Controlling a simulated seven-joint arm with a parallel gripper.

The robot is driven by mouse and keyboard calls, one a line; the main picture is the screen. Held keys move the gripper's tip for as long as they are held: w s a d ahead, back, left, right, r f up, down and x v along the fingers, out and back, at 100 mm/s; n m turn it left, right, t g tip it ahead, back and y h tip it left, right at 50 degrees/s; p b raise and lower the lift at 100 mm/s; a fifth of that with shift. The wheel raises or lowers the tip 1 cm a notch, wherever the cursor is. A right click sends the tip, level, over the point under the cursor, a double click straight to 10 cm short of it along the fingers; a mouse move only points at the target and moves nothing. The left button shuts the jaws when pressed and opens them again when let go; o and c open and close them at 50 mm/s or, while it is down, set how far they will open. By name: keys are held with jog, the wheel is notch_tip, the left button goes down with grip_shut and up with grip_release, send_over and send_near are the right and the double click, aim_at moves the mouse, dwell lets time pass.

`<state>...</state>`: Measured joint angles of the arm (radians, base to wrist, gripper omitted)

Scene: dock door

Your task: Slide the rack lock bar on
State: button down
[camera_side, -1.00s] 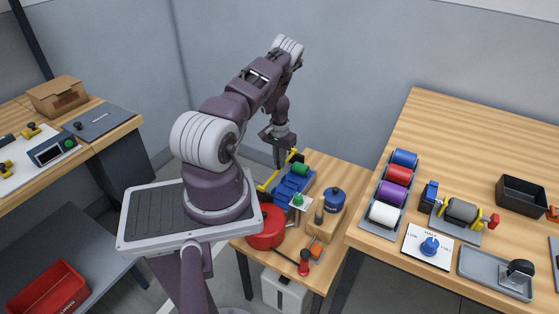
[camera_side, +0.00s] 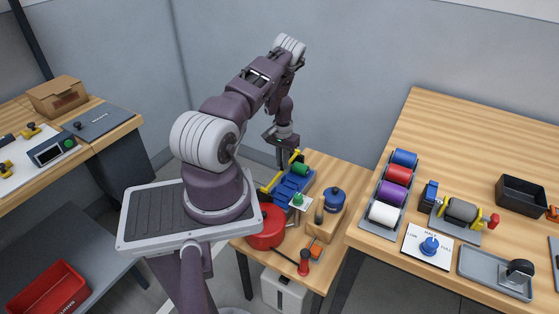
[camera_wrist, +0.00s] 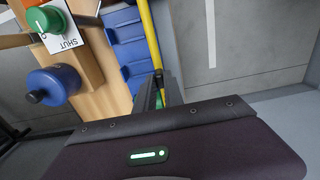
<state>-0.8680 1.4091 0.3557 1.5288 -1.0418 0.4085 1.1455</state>
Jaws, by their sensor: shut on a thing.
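The yellow lock bar (camera_wrist: 150,38) runs along the edge of the blue rack (camera_wrist: 125,45) in the wrist view and reaches up to my fingers. My gripper (camera_side: 281,162) is over the rack's far left side, pointing down. In the wrist view my gripper (camera_wrist: 158,88) is shut on the yellow bar, with the grip itself partly hidden by the hand. Whether the bar is seated along the rack I cannot tell.
A green knob (camera_wrist: 52,18) on a SHUT plate and a blue knobbed cylinder (camera_wrist: 55,85) stand beside the rack. A red round container (camera_side: 264,228) is nearer the front. A tray of coloured rolls (camera_side: 391,190) is on the right table.

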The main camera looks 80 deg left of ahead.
jog(key=shift+w+d, duration=0.8)
jog(key=shift+w, duration=0.05)
jog(key=c, duration=1.5)
grip_release()
jog(key=shift+o, duration=0.3)
notch_tip(320, 180, up, 7)
